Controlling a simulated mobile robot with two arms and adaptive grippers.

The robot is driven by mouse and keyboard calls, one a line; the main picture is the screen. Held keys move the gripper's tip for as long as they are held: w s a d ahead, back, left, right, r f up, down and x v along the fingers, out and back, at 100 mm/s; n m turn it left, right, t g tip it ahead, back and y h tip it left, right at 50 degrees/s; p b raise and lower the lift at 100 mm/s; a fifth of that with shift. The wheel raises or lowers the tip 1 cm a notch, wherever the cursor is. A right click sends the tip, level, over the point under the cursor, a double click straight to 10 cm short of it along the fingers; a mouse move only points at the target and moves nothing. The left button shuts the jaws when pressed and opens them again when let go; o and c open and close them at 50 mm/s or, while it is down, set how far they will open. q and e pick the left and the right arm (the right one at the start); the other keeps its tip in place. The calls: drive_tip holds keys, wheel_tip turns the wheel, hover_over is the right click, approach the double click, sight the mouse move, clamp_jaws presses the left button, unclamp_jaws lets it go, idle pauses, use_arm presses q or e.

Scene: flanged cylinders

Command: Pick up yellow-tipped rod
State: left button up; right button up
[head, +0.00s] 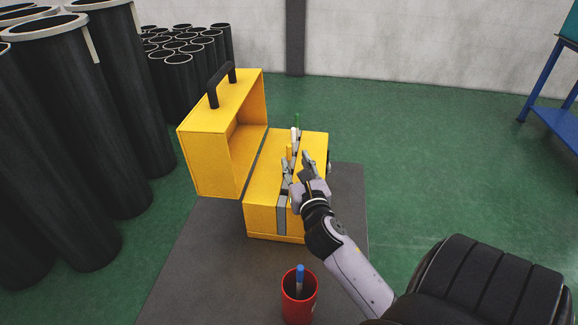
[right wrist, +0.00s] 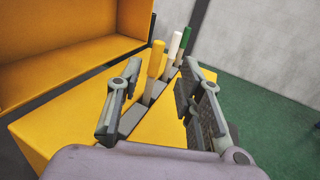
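The yellow-tipped rod (head: 289,152) stands upright in a slot of the yellow case's base, nearest to me in a row with a white-tipped rod (right wrist: 174,48) and a green-tipped rod (right wrist: 184,42). The yellow-tipped rod also shows in the right wrist view (right wrist: 156,60). My right gripper (head: 296,160) is over the case base. In the right wrist view its fingers (right wrist: 158,85) are spread apart, with the yellow-tipped rod showing between them, nearer the left finger. Contact cannot be told. My left gripper is not in view.
The open yellow case (head: 260,215) has its handled lid (head: 215,150) raised on the left. A red cup (head: 299,302) holding a blue-tipped rod (head: 300,273) stands in front on the dark table (head: 200,270). Tall black flanged cylinders (head: 60,130) stand at left. A blue stand (head: 545,100) is at right.

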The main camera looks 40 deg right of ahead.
sight(289, 154)
drive_tip(key=x, duration=0.5)
drive_tip(key=shift+w+a+f, duration=0.1)
drive_tip(key=shift+w+f, duration=0.05)
drive_tip(key=shift+w, duration=0.25)
drive_tip(key=shift+c, duration=0.6)
clamp_jaws()
